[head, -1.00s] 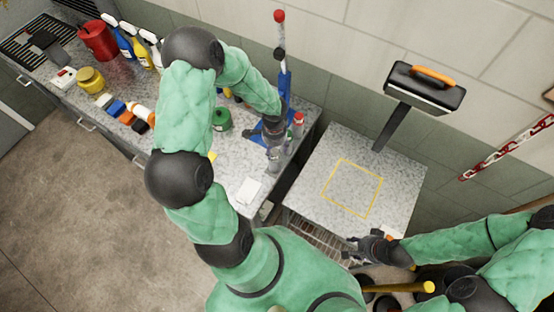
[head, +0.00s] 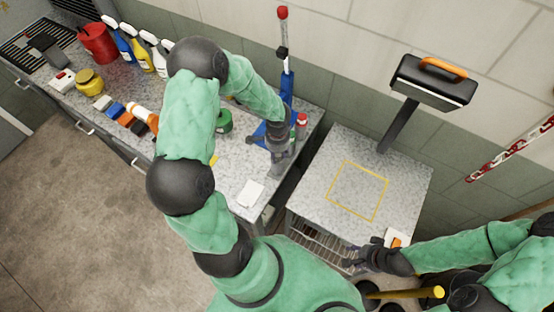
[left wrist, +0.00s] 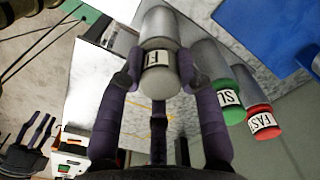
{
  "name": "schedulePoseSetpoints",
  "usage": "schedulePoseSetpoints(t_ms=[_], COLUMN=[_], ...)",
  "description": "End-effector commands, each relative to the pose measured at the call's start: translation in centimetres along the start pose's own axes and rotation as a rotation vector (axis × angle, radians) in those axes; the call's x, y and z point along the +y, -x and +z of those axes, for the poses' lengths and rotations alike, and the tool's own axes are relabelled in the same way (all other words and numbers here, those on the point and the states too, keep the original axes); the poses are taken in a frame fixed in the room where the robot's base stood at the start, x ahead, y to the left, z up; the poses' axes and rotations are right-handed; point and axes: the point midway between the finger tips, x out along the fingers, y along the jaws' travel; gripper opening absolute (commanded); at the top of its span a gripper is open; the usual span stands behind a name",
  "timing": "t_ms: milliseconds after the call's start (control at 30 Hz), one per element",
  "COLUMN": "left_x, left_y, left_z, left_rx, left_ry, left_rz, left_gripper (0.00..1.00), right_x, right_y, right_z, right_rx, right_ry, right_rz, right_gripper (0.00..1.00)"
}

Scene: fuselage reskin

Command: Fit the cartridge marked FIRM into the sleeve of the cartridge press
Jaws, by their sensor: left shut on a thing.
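My left gripper (head: 280,160) is shut on a silver cartridge, above the front part of the counter. In the left wrist view the cartridge (left wrist: 160,28) sits between the fingers. Its white label is partly readable and begins "FI"; the rest is turned away. Two other cartridges stand beside it, apart from the fingers: a green-ended one (left wrist: 232,112) marked "SL" and a red-ended one (left wrist: 262,121) marked "FAS". The blue press (head: 287,88) with a red-knobbed lever stands behind my left gripper. Its sleeve is hidden. My right gripper (head: 352,256) is open and empty near the side table's front edge.
A white card (head: 250,193) lies at the counter's front. A green can (head: 224,122) and several bottles stand on the counter's left.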

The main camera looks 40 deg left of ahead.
Motion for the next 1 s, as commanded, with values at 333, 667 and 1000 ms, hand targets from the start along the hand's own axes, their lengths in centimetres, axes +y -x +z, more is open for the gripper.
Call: schedulePoseSetpoints(t_ms=[333,667,1000], left_x=[0.0,0.0,0.0], left_y=[0.5,1.2,1.9], left_z=[0.0,0.0,-0.1], left_rx=[0.001,0.001,0.001], left_ry=[0.0,-0.001,-0.001], left_rz=[0.0,0.0,0.0], left_gripper=[0.01,0.01,0.01], right_x=[-0.1,-0.3,-0.5], right_y=[0.3,0.8,1.3], right_z=[0.0,0.0,0.1], right_rx=[0.0,0.0,0.0], right_ry=[0.0,0.0,0.0], right_rz=[0.0,0.0,0.0], right_gripper=[0.4,0.4,0.4])
